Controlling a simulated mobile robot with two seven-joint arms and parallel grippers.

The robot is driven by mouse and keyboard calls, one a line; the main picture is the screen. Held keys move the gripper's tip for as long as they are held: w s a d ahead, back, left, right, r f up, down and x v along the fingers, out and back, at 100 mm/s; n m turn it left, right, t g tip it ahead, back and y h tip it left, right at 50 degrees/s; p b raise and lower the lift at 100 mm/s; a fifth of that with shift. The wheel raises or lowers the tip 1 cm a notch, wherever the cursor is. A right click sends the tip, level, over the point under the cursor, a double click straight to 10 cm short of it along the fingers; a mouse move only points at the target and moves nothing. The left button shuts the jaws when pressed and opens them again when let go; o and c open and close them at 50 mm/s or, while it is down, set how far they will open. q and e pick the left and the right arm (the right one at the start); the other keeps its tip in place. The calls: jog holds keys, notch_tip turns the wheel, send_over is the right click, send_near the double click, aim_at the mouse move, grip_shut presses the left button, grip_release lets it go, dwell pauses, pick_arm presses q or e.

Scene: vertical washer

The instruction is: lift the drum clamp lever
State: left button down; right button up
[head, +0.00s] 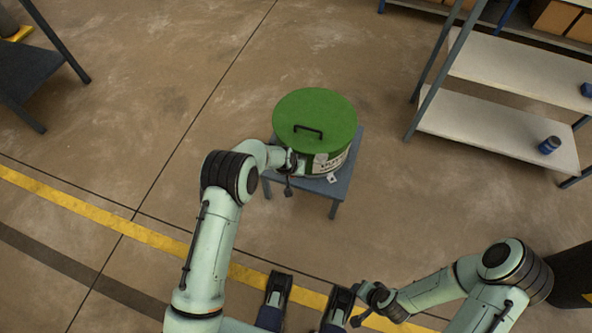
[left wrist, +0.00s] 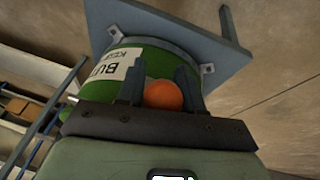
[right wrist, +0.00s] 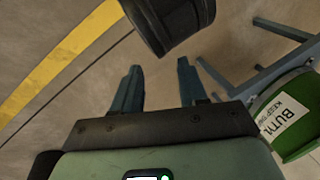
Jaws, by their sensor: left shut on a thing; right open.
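A green drum (head: 322,112) with a flat lid and a dark handle (head: 308,131) stands upright on a small blue-grey table (head: 354,150). A white label (left wrist: 110,68) is on its side. My left gripper (head: 291,163) is at the drum's near left side. In the left wrist view its fingers (left wrist: 157,88) are shut around an orange round knob (left wrist: 163,96) against the drum wall. The head view hides the knob, and the lever's arm cannot be made out. My right gripper (head: 361,307) is low, well apart from the drum; its fingers (right wrist: 158,88) are open and empty.
A shelf rack (head: 490,125) with blue containers (head: 549,145) stands at the right. A dark table (head: 25,70) is at the upper left. Yellow floor tape (head: 75,213) crosses the floor. The floor around the drum's table is clear.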

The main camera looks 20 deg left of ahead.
pick_arm(q)
jog(key=c, duration=0.9)
grip_release()
jog(key=shift+o, duration=0.2)
jog(key=p+v, duration=0.3)
jog(key=v, duration=1)
jog(key=shift+r, duration=0.2)
pick_arm(e)
jog(key=s+a+r+g, duration=0.1)
jog(key=s+a+r, duration=0.1)
jog(key=s+r, duration=0.2)
jog(key=shift+s+a+g+y, duration=0.25)
jog(key=shift+s+g+y, duration=0.15)
jog(key=shift+s, duration=0.2)
